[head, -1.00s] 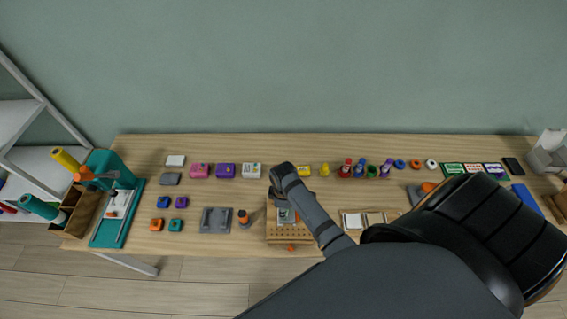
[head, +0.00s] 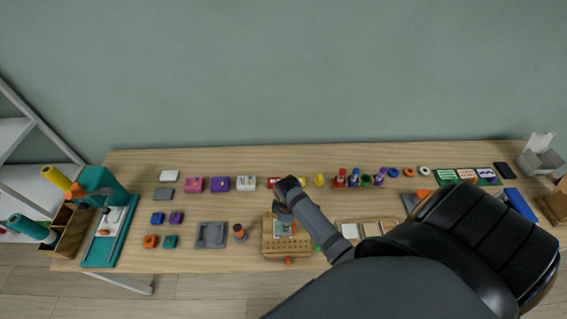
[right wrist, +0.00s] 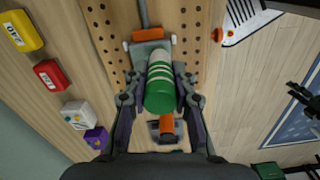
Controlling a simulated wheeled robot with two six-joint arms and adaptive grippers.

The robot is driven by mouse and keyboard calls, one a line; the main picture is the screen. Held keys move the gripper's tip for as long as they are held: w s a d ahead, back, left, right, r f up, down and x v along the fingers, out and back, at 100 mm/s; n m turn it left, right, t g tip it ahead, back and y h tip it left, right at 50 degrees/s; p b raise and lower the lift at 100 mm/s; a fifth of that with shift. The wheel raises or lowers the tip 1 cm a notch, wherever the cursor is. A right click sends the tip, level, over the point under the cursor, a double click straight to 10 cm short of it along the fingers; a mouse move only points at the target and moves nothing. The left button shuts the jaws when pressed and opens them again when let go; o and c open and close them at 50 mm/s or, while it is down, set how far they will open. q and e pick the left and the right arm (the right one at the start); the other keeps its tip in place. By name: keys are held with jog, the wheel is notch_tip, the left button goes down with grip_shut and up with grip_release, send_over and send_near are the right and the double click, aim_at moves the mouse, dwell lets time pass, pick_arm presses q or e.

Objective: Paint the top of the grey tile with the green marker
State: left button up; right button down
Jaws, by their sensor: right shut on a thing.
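My right gripper (right wrist: 160,88) is shut on the green marker (right wrist: 160,92), a green cylinder with pale bands, in the right wrist view. The marker's far end is over or against the light grey tile (right wrist: 143,49); I cannot tell if they touch. The tile lies on the wooden pegboard (right wrist: 109,45), by an orange-tipped clamp (right wrist: 147,34). A dark shape at the right wrist view's right edge may be my left gripper (right wrist: 300,96).
An orange-knobbed tool (head: 240,232) and a grey plate (head: 212,235) are left of the pegboard. Coloured blocks (head: 220,184) and upright bottles (head: 353,178) line the back. A teal press (head: 98,190) stands far left. My right arm covers the right front.

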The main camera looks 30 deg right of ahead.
jog(key=shift+w+d, duration=0.3)
jog(key=shift+w, duration=0.3)
jog(key=shift+w+d, duration=0.45)
jog(key=shift+w, duration=0.05)
jog(key=shift+a, duration=0.1)
jog(key=shift+w+a, duration=0.35)
jog(key=shift+a, duration=0.2)
jog(key=shift+w+a, duration=0.3)
jog(key=shift+a, duration=0.2)
jog(key=shift+s+a, duration=0.1)
jog(key=shift+s+a, duration=0.3)
jog(key=shift+s, duration=0.2)
